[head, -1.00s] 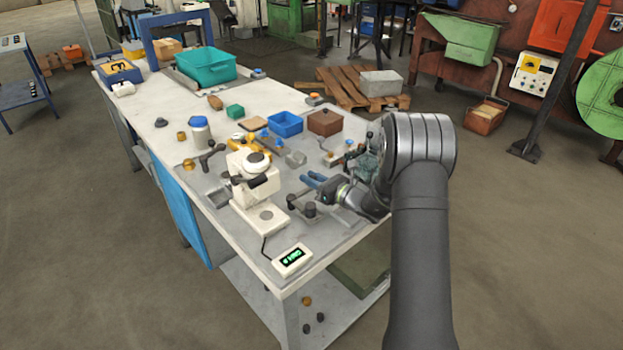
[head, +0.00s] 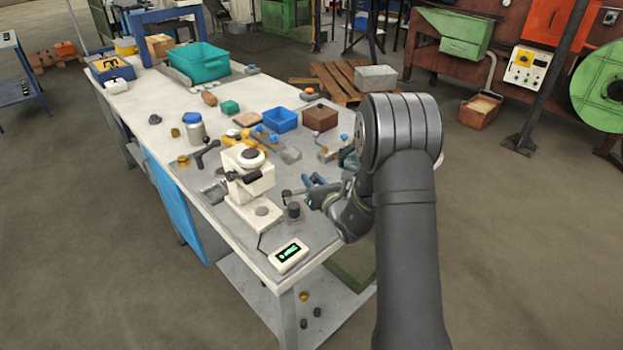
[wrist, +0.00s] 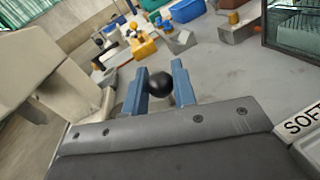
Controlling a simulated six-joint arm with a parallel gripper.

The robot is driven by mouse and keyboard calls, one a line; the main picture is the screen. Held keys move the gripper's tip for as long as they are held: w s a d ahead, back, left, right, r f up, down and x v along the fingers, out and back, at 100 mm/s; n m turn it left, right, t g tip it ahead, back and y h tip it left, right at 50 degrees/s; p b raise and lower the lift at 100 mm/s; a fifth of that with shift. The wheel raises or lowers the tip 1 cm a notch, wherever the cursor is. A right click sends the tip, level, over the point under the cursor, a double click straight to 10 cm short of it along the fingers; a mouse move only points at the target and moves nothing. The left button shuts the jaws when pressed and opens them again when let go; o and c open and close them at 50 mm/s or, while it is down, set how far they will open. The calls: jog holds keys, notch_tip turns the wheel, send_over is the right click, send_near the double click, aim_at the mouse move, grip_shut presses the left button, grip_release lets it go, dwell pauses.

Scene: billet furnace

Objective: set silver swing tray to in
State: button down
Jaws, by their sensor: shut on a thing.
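My gripper (head: 313,181) is low over the near right part of the workbench, right of the white press-like device. In the wrist view its two blue fingers (wrist: 160,76) are closed on a black ball knob (wrist: 159,84). The knob's link to the silver swing tray is hidden by the fingers and wrist. A grey metal bar and a dark post (head: 293,211) show just left of my gripper in the head view. I cannot clearly make out the tray itself or how far it is swung.
The white device (head: 249,180) stands close left of my gripper; a display box (head: 289,254) lies at the near edge. A blue bin (head: 281,120), a brown box (head: 320,118) and a grey block (head: 291,155) stand farther back. A teal crate (head: 200,68) is at the far end.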

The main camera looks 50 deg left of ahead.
jog(key=shift+s+d+m+t, duration=0.1)
jog(key=shift+d+m+t, duration=0.15)
jog(key=shift+m+t, duration=0.25)
dwell(0.3)
jog(key=c, duration=1.2)
grip_release()
jog(key=v, duration=1.7)
jog(key=shift+s+d+r, duration=0.15)
jog(key=shift+s+r, duration=0.1)
jog(key=shift+s, duration=0.05)
